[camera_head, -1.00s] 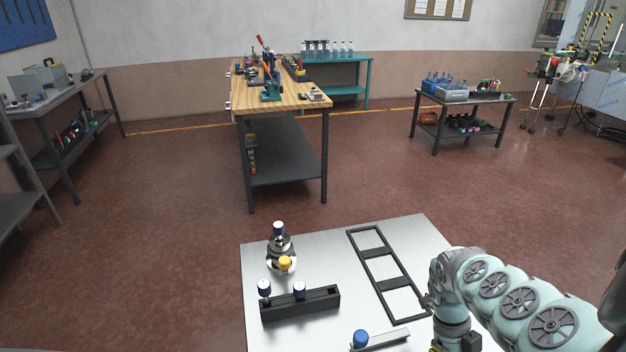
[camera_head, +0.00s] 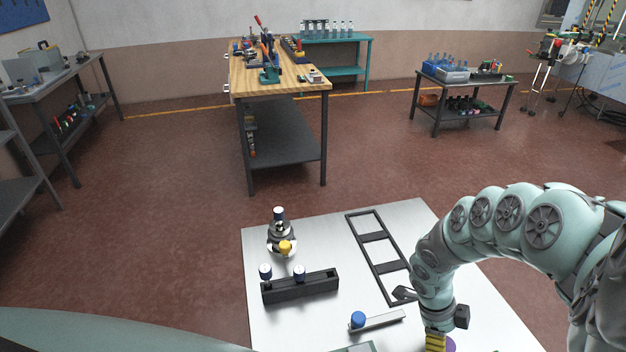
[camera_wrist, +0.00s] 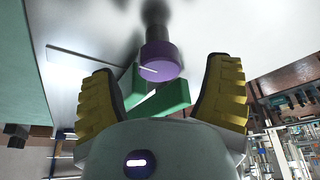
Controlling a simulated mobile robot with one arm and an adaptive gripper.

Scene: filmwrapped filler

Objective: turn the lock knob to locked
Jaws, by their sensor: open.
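A purple knob (camera_wrist: 160,62) with a white line on its face shows in the wrist view, on a dark shaft. I cannot tell whether it is the lock knob or which setting the line marks. My gripper (camera_wrist: 163,78) has its yellow ridged fingers spread on either side of the knob, apart from it. A green angled bracket (camera_wrist: 160,98) lies by the knob. In the head view my gripper (camera_head: 436,342) is at the bottom edge, and a sliver of purple (camera_head: 450,344) shows beside it.
A pale tabletop (camera_head: 350,225) bears a black ladder-like frame (camera_head: 374,237), a dark block (camera_head: 300,288) with blue-topped knobs, a fixture with a yellow knob (camera_head: 285,246), and a bar with a blue knob (camera_head: 358,320). A wooden workbench (camera_head: 285,88) stands behind, across open floor.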

